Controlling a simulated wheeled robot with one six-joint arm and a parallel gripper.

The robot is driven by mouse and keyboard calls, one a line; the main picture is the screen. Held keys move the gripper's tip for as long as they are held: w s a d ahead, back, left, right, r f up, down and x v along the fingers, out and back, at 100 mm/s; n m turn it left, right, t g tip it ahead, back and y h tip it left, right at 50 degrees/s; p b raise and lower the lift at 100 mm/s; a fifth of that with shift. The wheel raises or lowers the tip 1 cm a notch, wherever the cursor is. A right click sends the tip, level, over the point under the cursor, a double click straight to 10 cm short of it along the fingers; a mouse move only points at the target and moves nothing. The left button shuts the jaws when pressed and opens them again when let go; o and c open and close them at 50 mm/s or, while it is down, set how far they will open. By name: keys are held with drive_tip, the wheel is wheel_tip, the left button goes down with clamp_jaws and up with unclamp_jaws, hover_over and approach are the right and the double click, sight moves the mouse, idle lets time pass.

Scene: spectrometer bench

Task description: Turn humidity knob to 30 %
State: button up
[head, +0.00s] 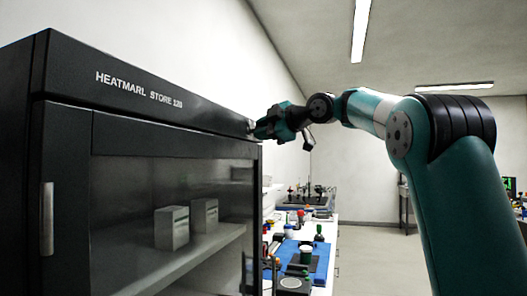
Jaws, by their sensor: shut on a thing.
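The dark cabinet (75,82) fills the left side of the head view, with "HEATMARL STORE 120" lettered on its upper front panel. My gripper (256,130) is at the far right end of that panel, its jaws up against the front face. It is shut on the humidity knob there. The jaws cover the knob, so its pointer, its scale and any reading are hidden.
The cabinet's glass door has a pale handle (47,218) at left; two pale boxes (172,228) stand on a shelf inside. Beyond the cabinet, a bench with a blue mat (287,250) carries several small items. Open floor (375,262) lies right of the bench.

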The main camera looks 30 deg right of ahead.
drive_tip(key=shift+f+n+t+b, duration=0.25)
drive_tip(key=shift+n+t+b, duration=0.25)
drive_tip(key=shift+n+b, duration=0.75)
drive_tip(key=shift+r+m+b, duration=0.1)
drive_tip(key=shift+m+b, duration=0.15)
drive_tip(key=shift+b, duration=0.2)
drive_tip(key=o, duration=0.9)
drive_tip(key=shift+s, duration=0.1)
drive_tip(key=b+v, duration=0.2)
drive_tip(key=v, duration=1.5)
drive_tip(key=shift+s+a+r, duration=0.1)
drive_tip(key=shift+s+r, duration=0.05)
